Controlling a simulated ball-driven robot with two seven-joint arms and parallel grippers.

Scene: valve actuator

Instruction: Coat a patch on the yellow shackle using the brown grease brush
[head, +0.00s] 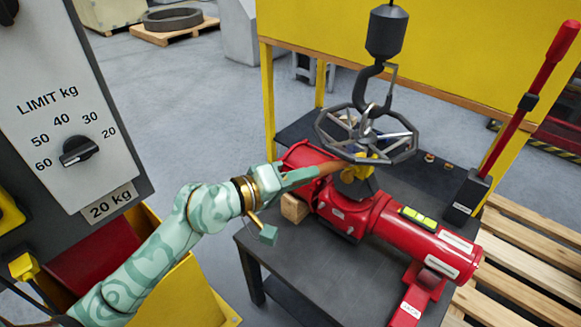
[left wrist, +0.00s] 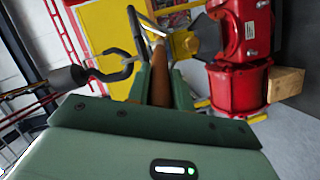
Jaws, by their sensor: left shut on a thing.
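My left gripper (head: 306,177) reaches in from the left and is shut on the brown grease brush (head: 331,168). The brush points right, its far end close to a yellow part, seemingly the yellow shackle (head: 364,160), under the grey handwheel (head: 366,136). I cannot tell whether the bristles touch it. In the left wrist view the brush (left wrist: 160,85) runs up between the fingers of my left gripper (left wrist: 161,88), and a yellow part (left wrist: 186,43) shows just right of its far end. No coating can be made out. My right gripper is not in view.
A dark hook (head: 371,82) hangs directly over the handwheel. The red actuator body (head: 385,218) lies on a dark table (head: 330,285) with a wooden block (head: 294,208). A red lever (head: 526,100) stands at right. A grey dial panel (head: 65,110) stands at left.

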